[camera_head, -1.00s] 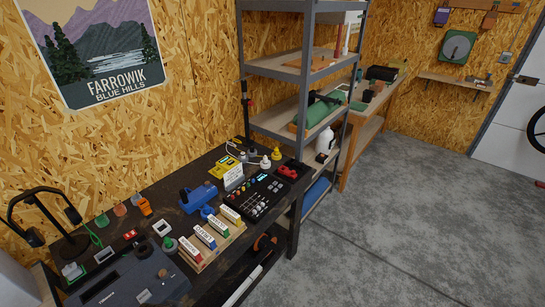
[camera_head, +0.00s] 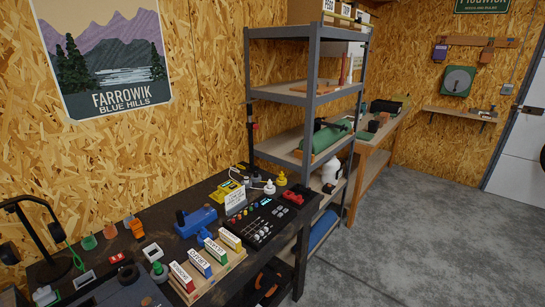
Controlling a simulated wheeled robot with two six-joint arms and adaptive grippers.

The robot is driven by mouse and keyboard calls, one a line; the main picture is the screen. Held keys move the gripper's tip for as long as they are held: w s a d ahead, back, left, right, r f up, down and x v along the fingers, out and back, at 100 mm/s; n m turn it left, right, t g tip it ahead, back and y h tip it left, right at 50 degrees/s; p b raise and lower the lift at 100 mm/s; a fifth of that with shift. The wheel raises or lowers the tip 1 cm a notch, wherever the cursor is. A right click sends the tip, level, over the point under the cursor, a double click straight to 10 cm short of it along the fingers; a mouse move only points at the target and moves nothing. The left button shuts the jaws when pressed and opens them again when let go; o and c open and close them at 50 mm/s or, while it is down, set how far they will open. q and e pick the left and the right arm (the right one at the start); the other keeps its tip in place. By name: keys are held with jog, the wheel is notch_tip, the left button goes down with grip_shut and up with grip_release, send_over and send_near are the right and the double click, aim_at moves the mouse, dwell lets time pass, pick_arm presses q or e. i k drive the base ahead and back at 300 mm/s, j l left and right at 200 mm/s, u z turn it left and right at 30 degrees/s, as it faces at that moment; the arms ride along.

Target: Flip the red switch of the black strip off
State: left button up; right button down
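I cannot clearly pick out a black strip with a red switch. A small red piece (camera_head: 117,258) lies on the dark bench (camera_head: 160,215) at the lower left, between white-framed square pieces; it is too small to tell what it is. A black panel (camera_head: 262,222) with several small knobs and coloured buttons sits at the bench's right part. A red object (camera_head: 293,197) lies at its far right corner. Neither of my grippers is in view.
A blue tool (camera_head: 196,220) and a wooden rack of labelled blocks (camera_head: 212,277) stand mid-bench. A headphone stand (camera_head: 38,240) is at the left. A grey metal shelf (camera_head: 311,95) rises behind the bench's right end. The concrete floor (camera_head: 410,240) at right is clear.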

aim_at(115, 258)
jog(key=u, duration=1.7)
